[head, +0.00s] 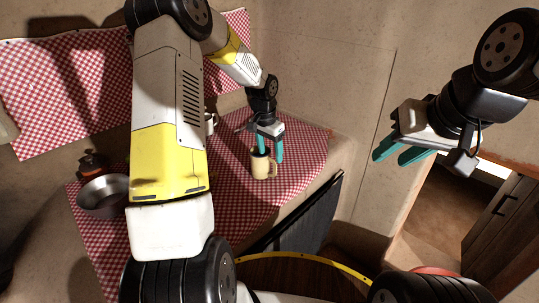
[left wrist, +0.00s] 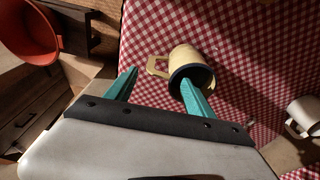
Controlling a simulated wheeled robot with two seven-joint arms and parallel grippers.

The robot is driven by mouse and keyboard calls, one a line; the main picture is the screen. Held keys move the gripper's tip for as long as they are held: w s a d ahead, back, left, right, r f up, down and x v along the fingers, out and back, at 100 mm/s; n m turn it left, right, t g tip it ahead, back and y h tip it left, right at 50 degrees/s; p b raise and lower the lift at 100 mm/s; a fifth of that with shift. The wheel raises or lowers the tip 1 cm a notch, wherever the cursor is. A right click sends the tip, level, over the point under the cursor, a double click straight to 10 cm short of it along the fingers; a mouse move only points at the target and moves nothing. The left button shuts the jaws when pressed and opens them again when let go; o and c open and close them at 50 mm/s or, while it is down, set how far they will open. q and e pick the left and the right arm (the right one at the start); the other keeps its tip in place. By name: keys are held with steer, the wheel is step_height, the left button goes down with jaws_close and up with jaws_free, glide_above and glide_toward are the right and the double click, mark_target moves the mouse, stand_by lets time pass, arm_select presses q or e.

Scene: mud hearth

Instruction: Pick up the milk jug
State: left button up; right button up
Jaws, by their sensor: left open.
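A cream jug (head: 260,168) with a dark rim and a side handle stands on the red checked cloth; I take it as the milk jug. My left gripper (head: 270,153) is open at the jug's top, pointing down. In the left wrist view the jug (left wrist: 186,55) lies ahead, its handle (left wrist: 157,66) between the lines of the two fingers. There one fingertip of the left gripper (left wrist: 158,78) overlaps the jug's dark mouth and the other is beyond the handle; contact is unclear. My right gripper (head: 389,156) is raised at the right, fingers apart and empty.
A metal bowl (head: 103,196) and a small brown pot (head: 92,163) are at the left. A pale vessel (left wrist: 304,114) stands near the wall, partly hidden by my left arm in the head view. A dark panel (head: 302,219) leans against the counter front.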

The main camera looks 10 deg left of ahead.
mark_target(271, 160)
arm_select(q)
step_height(271, 160, down, 4)
steer(key=shift+w+d, duration=0.1)
steer(key=shift+d, duration=0.05)
steer(key=shift+r, duration=0.1)
jaws_close()
